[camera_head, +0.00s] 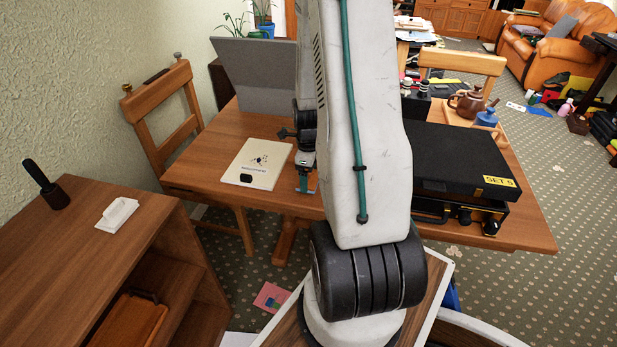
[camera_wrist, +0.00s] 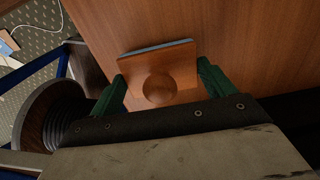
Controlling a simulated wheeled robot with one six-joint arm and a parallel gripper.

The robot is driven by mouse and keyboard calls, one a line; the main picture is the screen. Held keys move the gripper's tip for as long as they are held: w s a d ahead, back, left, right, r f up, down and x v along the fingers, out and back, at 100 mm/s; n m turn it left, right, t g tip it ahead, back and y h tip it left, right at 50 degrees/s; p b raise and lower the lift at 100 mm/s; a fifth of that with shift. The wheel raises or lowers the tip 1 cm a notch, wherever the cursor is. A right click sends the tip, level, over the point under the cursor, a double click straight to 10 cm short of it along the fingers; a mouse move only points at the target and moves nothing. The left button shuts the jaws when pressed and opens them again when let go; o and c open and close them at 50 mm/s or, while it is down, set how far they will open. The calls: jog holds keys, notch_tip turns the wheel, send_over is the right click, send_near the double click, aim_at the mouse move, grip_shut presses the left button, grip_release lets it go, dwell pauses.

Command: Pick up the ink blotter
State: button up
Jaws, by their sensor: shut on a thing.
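The ink blotter (camera_wrist: 158,72) is a small wooden block with a round knob and a pale blue-grey edge. In the wrist view it sits between the green fingers of my gripper (camera_wrist: 162,85), which is shut on it. In the head view my gripper (camera_head: 306,182) is over the near part of the wooden table (camera_head: 210,176), with a bit of the blotter (camera_head: 313,183) showing beside my arm. I cannot tell whether the blotter touches the tabletop. My arm hides much of the table's middle.
A cream booklet (camera_head: 254,164) lies just left of my gripper. A black case (camera_head: 455,160) marked "SET 5" is at right on the table, with a brown teapot (camera_head: 467,103) behind. A grey panel (camera_head: 255,72) stands at back left. A wooden chair (camera_head: 160,115) and low cabinet (camera_head: 85,250) are left.

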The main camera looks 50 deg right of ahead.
notch_tip(320, 180, up, 17)
dwell(0.4)
